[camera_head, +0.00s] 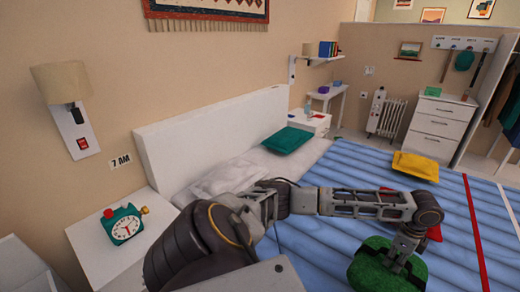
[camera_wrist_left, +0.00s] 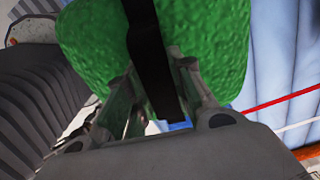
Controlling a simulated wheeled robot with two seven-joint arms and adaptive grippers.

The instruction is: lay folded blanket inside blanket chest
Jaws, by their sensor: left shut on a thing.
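The folded blanket shows as a green, rough-textured bundle (camera_head: 372,272) at the bottom right of the head view, in front of the blue bed cover. It also fills the top of the left wrist view (camera_wrist_left: 210,45), with a black strap (camera_wrist_left: 148,50) across it. My left gripper (camera_head: 395,262) is shut on the bundle, its fingers at the strap; it also shows in the left wrist view (camera_wrist_left: 160,95). I cannot tell whether the bundle touches the bed. I cannot make out the blanket chest in either view. My right gripper is not in view.
The bed with its blue striped cover (camera_head: 330,190) fills the middle and right. A yellow cushion (camera_head: 415,166) and a teal cushion (camera_head: 287,140) lie on it. A white dresser (camera_head: 435,122) stands at the back.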

